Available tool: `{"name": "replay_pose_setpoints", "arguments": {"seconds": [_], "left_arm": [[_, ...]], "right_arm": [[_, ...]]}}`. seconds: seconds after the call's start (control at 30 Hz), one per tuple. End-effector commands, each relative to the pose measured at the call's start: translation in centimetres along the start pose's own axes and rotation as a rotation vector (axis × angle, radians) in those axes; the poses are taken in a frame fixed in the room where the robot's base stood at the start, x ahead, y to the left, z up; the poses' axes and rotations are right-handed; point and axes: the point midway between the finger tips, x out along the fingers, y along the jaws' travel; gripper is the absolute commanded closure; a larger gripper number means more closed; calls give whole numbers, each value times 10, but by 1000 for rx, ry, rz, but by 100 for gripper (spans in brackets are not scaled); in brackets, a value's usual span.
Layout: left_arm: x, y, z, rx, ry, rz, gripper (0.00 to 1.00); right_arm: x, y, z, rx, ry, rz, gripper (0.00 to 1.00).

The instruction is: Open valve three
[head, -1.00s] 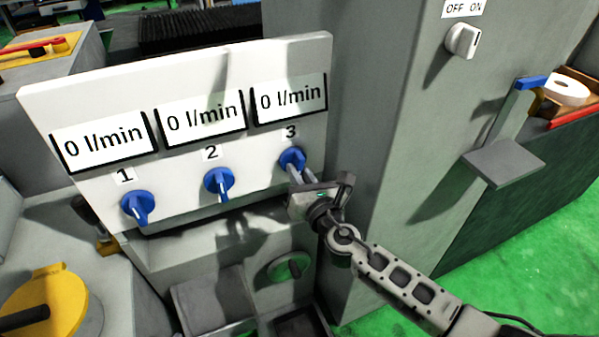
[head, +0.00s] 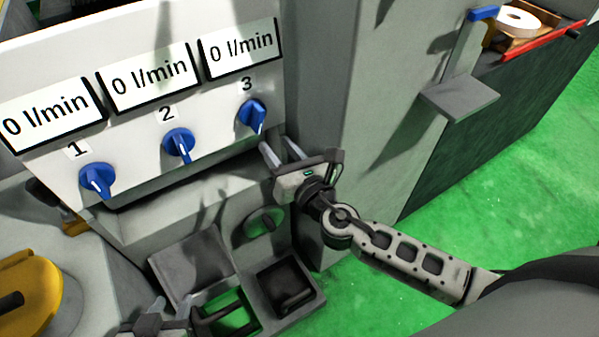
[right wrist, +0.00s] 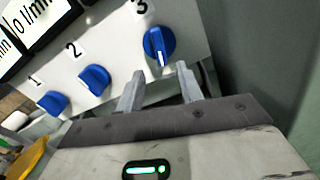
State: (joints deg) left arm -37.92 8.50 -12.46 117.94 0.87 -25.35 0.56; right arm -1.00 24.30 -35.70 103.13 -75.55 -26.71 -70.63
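Valve three is the blue knob (head: 252,116) under the label 3 on the white panel. Its display (head: 240,50) reads 0 l/min. In the right wrist view the knob (right wrist: 159,46) stands just beyond the fingertips, its white mark pointing down. My right gripper (head: 278,147) is open and empty, apart from the knob and below right of it; its two spread fingers (right wrist: 160,84) also show in the wrist view. My left gripper (head: 150,322) seems to show partly at the bottom edge; its fingers cannot be made out clearly.
Blue knobs for valve one (head: 97,181) and valve two (head: 178,145) sit left of valve three; their displays read 0 l/min. A grey column (head: 325,90) stands right of the panel. Below are dark bins (head: 285,285) and a grey-green handwheel (head: 265,221).

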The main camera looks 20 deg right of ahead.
Motion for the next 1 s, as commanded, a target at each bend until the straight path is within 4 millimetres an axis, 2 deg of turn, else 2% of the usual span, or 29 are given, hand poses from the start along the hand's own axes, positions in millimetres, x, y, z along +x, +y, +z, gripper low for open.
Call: {"name": "replay_pose_setpoints", "arguments": {"seconds": [0.03,0.2,0.4,0.57,1.0], "left_arm": [[2,0,3,2,-2,1,64],[4,0,6,1,-1,4,64],[4,1,5,-6,10,8,64],[3,2,6,-9,8,10,64],[4,4,4,-23,11,10,64]], "right_arm": [[-14,-1,-3,-1,4,-1,64],[-50,-1,-2,1,2,-1,64],[-73,-1,-1,0,1,-1,64],[-79,-1,0,0,0,-1,64],[-79,0,0,0,-1,-1,64]]}}
